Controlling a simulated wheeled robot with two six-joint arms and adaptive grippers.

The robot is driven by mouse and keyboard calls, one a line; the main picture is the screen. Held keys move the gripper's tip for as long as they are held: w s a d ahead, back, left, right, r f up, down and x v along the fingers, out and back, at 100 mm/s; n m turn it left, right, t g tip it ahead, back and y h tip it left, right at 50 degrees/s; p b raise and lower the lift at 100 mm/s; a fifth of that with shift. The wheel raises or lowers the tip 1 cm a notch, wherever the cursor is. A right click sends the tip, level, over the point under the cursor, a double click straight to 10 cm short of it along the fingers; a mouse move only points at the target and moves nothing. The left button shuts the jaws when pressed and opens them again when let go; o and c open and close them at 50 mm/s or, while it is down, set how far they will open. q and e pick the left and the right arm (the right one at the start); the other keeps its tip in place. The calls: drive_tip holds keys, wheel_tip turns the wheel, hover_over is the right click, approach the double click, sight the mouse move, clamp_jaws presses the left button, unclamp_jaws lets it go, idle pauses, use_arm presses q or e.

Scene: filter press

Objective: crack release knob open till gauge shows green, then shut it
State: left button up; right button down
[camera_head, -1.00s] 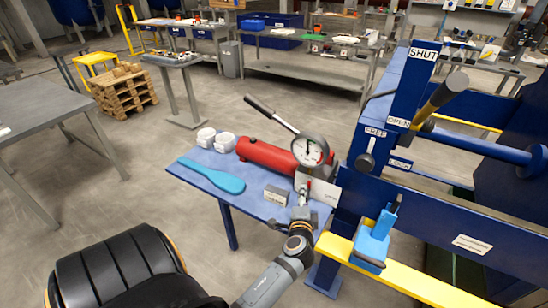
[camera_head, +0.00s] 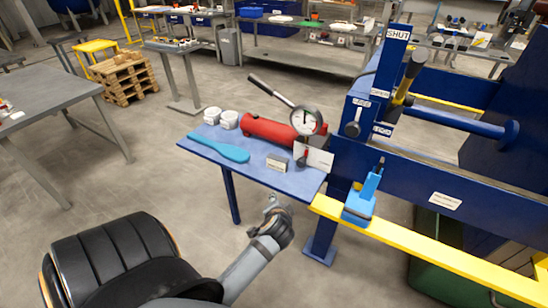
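The red hand pump (camera_head: 268,132) lies on a small blue table with its black-gripped lever tilted up to the left. Its round white gauge (camera_head: 304,121) faces me; the needle and any green band are too small to read. The release knob is not clearly distinguishable; a small dark and red fitting (camera_head: 303,157) stands under the gauge, beside a white card (camera_head: 318,159). My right gripper (camera_head: 275,203) is empty, just off the table's front edge and apart from the pump. Its small fingers look parted. My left gripper is not in view.
On the blue table (camera_head: 222,165) are a light-blue paddle (camera_head: 220,148), two white rolls (camera_head: 221,118) and a small grey block (camera_head: 276,163). The blue press frame (camera_head: 375,110) and yellow rail (camera_head: 420,245) stand to the right.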

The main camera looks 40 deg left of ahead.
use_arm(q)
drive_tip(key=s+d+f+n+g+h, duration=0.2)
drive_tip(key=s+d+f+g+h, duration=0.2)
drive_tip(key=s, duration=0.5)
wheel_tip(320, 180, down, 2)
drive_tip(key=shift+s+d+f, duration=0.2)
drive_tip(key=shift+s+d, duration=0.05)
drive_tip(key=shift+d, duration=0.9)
